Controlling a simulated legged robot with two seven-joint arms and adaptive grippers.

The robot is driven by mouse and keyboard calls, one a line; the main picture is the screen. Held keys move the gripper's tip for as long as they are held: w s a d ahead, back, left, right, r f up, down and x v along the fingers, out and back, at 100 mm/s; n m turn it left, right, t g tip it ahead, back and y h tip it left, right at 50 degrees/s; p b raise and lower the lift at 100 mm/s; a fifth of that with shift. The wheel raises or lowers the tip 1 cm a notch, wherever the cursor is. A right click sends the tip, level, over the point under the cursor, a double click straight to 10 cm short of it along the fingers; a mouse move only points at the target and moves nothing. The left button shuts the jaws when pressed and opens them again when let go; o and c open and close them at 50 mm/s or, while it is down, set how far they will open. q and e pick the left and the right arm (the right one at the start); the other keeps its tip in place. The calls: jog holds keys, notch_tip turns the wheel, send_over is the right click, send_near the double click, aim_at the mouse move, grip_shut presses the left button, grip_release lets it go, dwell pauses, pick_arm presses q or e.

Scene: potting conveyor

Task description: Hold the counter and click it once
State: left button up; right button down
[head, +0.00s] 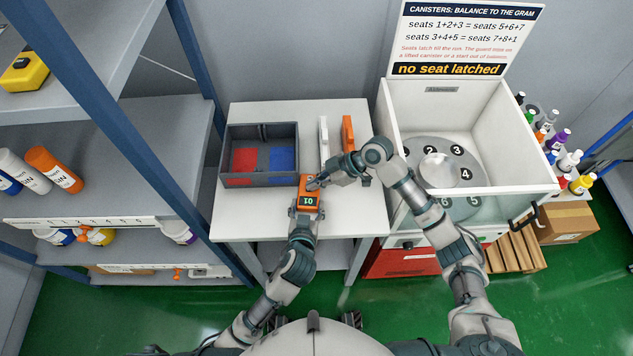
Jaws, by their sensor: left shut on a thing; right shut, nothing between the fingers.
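The counter (308,201) is a small orange block with a green-lit display that seems to read 01, seen upside down. It is over the front part of the white table, to the right of the grey bin. My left gripper (304,210) is shut on the counter from the near side, and the arm partly hides it. My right gripper (316,185) reaches in from the right, shut and empty, with its fingertips at the far end of the counter. I cannot tell whether the fingertips touch it.
A grey bin (261,181) with red and blue floor patches sits on the white table (240,222). A white-walled enclosure (480,185) with numbered seats is right; shelves (120,140) stand left.

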pick_arm(q)
jog(key=shift+d+r, duration=0.1)
jog(key=shift+r, duration=0.05)
pick_arm(e)
jog(key=shift+s+d+f, duration=0.15)
jog(key=shift+f, duration=0.55)
jog(key=shift+r, duration=0.35)
pick_arm(q)
jog(key=shift+w, duration=0.1)
pick_arm(e)
jog(key=r, duration=0.3)
jog(key=shift+w+r, duration=0.2)
jog(key=v, duration=1)
jog(key=shift+r, duration=0.6)
jog(key=shift+w, duration=0.1)
pick_arm(q)
jog(key=o, duration=1)
jog(key=shift+o, duration=0.2)
